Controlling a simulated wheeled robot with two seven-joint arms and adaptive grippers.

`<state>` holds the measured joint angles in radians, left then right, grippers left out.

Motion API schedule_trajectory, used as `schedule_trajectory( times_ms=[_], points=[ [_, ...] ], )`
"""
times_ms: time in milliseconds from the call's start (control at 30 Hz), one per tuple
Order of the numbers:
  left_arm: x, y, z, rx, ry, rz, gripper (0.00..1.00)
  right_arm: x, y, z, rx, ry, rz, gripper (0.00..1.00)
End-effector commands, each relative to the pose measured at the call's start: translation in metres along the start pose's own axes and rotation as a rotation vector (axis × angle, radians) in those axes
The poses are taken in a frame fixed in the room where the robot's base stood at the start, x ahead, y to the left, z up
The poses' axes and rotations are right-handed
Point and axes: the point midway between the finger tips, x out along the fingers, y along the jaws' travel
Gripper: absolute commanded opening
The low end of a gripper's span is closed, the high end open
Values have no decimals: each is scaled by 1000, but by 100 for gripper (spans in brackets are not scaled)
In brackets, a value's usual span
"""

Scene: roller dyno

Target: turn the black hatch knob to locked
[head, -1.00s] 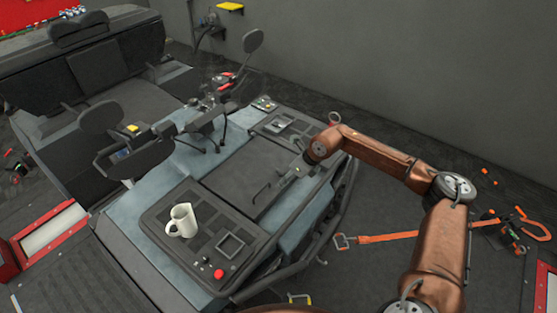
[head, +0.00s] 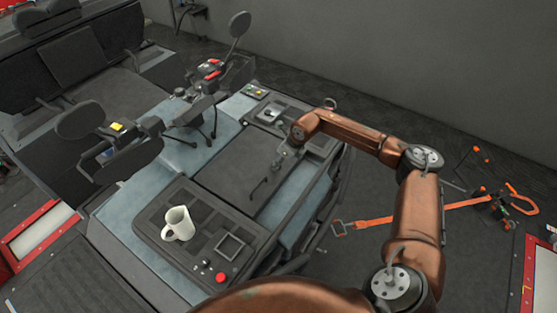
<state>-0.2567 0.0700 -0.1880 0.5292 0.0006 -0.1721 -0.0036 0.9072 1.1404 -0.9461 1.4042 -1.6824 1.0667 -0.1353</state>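The dark hatch panel (head: 236,163) lies between two control panels on the blue-grey vehicle deck. A thin dark handle (head: 259,188) shows near its front edge. My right gripper (head: 277,166), on the copper arm from the right, points down at the hatch's front right part, just right of this handle. It is small and dark, so its fingers and any contact cannot be made out. I cannot pick out the black hatch knob with certainty; the gripper and wrist may hide it. My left gripper is not in view.
Two dark seats or pads on stalks rise behind the deck. An orange strap (head: 400,217) lies on the floor.

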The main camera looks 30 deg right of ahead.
Motion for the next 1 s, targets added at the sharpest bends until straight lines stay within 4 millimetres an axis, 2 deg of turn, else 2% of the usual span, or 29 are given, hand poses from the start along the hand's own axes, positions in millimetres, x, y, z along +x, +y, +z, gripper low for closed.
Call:
schedule_trajectory(
  times_ms=[267,700,1000],
  points=[
    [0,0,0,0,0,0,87,3,0,1,-1,0,0,28],
    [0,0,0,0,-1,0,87,2,0,1,-1,0,0,0],
    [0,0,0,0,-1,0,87,3,1,1,1,0,-1,0]
  ],
)
